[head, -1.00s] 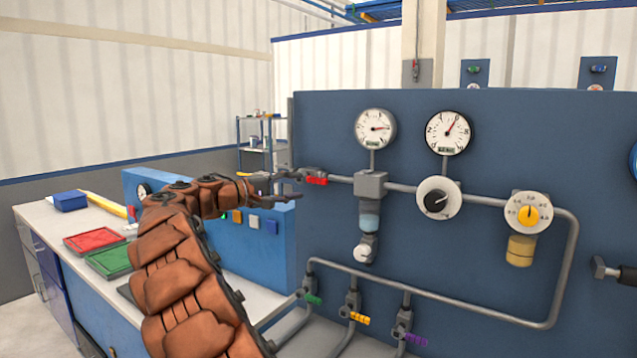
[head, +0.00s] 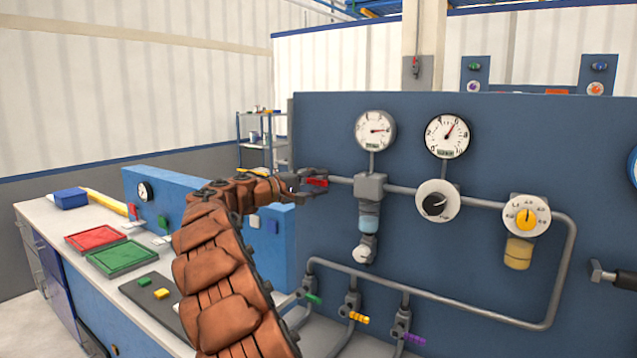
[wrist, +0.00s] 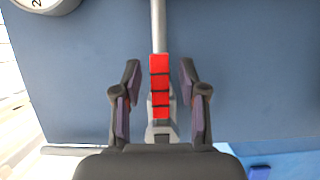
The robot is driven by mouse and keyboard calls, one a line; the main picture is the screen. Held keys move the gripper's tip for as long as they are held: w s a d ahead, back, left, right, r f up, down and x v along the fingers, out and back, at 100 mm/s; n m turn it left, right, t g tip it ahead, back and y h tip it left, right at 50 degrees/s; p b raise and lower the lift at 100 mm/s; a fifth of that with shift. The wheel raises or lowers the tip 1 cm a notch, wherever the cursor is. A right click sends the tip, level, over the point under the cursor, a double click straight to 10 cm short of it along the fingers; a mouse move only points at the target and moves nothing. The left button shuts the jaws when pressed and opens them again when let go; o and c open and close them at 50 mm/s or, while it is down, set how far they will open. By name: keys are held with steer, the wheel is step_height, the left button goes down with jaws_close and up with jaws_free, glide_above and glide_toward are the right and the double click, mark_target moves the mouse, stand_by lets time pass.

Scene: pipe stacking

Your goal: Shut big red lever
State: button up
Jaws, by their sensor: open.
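The big red lever (head: 317,182) sits at the left end of the upper grey pipe on the blue panel. In the wrist view the red lever (wrist: 160,86) lies in line with the pipe, between the two fingers. My gripper (head: 312,184) is at the lever, and in the wrist view my gripper (wrist: 160,90) is open, with a gap on each side of the lever. The valve body under the lever is partly hidden by the gripper.
The blue panel (head: 310,240) carries gauges (head: 375,130), a black knob (head: 435,204) and a yellow knob (head: 526,219). Small green (head: 312,298), yellow (head: 358,317) and purple (head: 413,338) levers are below. A bench with a red tray (head: 95,239) stands at left.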

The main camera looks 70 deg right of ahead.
jaws_close()
stand_by(0.6)
